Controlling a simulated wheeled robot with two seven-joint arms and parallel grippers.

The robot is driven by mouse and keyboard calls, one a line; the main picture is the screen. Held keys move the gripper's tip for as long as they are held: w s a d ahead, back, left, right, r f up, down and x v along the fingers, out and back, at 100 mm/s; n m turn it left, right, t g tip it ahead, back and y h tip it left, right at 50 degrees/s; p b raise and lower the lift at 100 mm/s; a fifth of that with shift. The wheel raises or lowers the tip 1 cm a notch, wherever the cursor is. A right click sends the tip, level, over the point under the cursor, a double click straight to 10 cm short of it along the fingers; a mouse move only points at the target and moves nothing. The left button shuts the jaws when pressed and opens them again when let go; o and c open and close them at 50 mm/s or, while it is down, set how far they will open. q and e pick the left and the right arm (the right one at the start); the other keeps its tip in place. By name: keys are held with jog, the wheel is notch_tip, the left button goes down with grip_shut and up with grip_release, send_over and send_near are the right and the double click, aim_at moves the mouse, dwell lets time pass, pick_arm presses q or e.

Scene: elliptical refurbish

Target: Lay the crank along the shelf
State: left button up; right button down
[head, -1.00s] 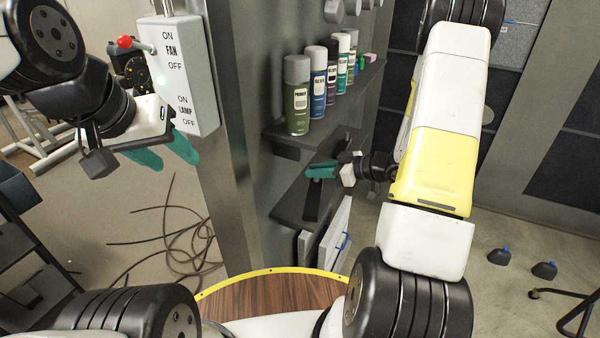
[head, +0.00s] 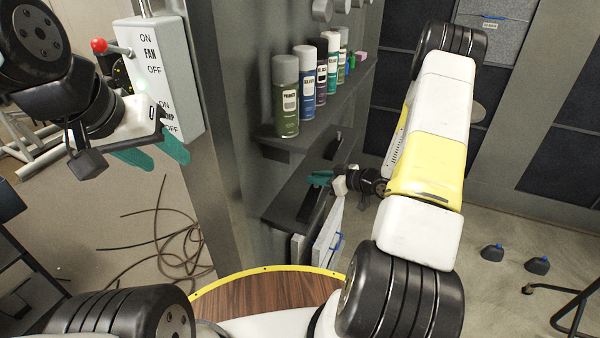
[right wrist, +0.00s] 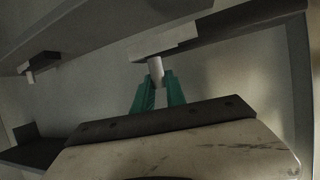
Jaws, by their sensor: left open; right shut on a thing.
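The crank shows in the head view as a dark bar (head: 311,206) low over the lower shelf (head: 283,208), running roughly along it; I cannot tell whether it touches. My right gripper (head: 319,179) is at the bar's far end. In the right wrist view its green fingers (right wrist: 159,88) are shut on a pale peg of the crank (right wrist: 156,71), below a grey block; a dark bar reaches away to the upper right. My left gripper (head: 150,154) is open and empty, beside the switch box and away from the shelf.
Several spray cans (head: 286,98) stand on the upper shelf (head: 290,138), above the lower one. The switch box (head: 160,75) with a red-knobbed lever is on the left. White panels (head: 326,240) stand under the lower shelf. A cable (head: 180,235) lies on the floor.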

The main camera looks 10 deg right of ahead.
jog(key=f, duration=0.1)
jog(key=w+d+f, duration=0.1)
jog(key=f+m, duration=0.1)
jog(key=shift+w+d+t+h, duration=0.2)
jog(key=shift+w+t+h, duration=0.1)
jog(key=shift+t+h, duration=0.1)
jog(key=w, duration=0.5)
jog(key=w+d+f, duration=0.1)
jog(key=w, duration=0.4)
jog(key=w+d, duration=0.1)
jog(key=w, duration=0.4)
jog(key=shift+w+f, duration=0.2)
jog(key=shift+f, duration=1.75)
jog(key=shift+f, duration=0.1)
jog(key=c, duration=1.4)
grip_release()
jog(key=shift+f, duration=0.1)
jog(key=shift+o, duration=0.2)
